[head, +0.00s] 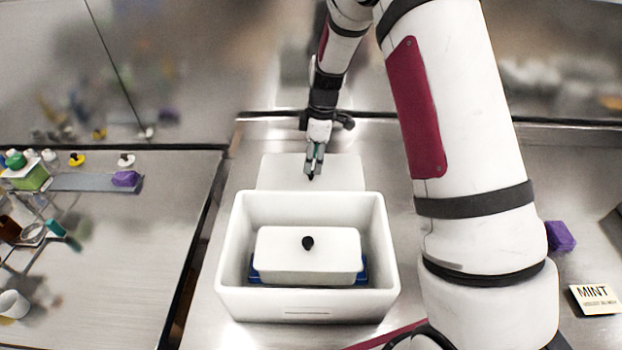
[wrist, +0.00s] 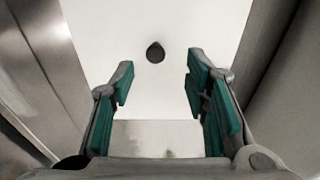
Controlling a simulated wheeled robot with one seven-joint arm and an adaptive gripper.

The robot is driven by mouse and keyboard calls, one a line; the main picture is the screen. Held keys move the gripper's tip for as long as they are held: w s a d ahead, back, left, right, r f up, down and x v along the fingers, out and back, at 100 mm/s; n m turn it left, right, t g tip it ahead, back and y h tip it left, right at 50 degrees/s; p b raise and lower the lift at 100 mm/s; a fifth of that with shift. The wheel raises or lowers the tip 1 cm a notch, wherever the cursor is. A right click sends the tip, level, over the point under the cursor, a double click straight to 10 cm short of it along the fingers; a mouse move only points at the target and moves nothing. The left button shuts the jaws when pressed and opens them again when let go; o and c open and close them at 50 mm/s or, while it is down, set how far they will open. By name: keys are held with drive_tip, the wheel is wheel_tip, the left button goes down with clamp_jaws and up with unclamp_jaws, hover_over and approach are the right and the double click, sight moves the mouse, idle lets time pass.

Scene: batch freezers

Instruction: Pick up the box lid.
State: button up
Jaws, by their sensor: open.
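A flat white lid (head: 275,172) lies on the steel counter just behind an open white box (head: 228,270). The same white lid fills the upper middle of the wrist view (wrist: 170,35), with a small black knob (wrist: 155,52) on it. My gripper (head: 314,168) is above the lid, pointing down. In the wrist view my gripper (wrist: 160,85) is open and empty, with teal pads on either side and the knob between and a little beyond the fingertips. I cannot tell the exact height above the knob.
Inside the box sits a smaller white block (head: 307,262) with a black knob, over something blue (head: 257,270). A purple block (head: 560,236) and a MINT card (head: 595,299) are at right. The left counter (head: 120,260) holds bottles and small items; a dark gap separates it.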

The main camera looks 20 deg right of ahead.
sight(311, 176)
drive_tip(key=shift+w+a+f+p, duration=0.1)
drive_tip(key=shift+f+p, duration=0.05)
drive_tip(key=shift+f, duration=0.75)
drive_tip(key=shift+w+f+p, duration=0.15)
drive_tip(key=shift+f+p, duration=0.05)
drive_tip(key=shift+f, duration=0.65)
drive_tip(key=shift+w+a+f+p, duration=0.1)
drive_tip(key=shift+f+p, duration=0.05)
drive_tip(key=shift+f, duration=0.75)
drive_tip(key=shift+c, duration=0.2)
clamp_jaws()
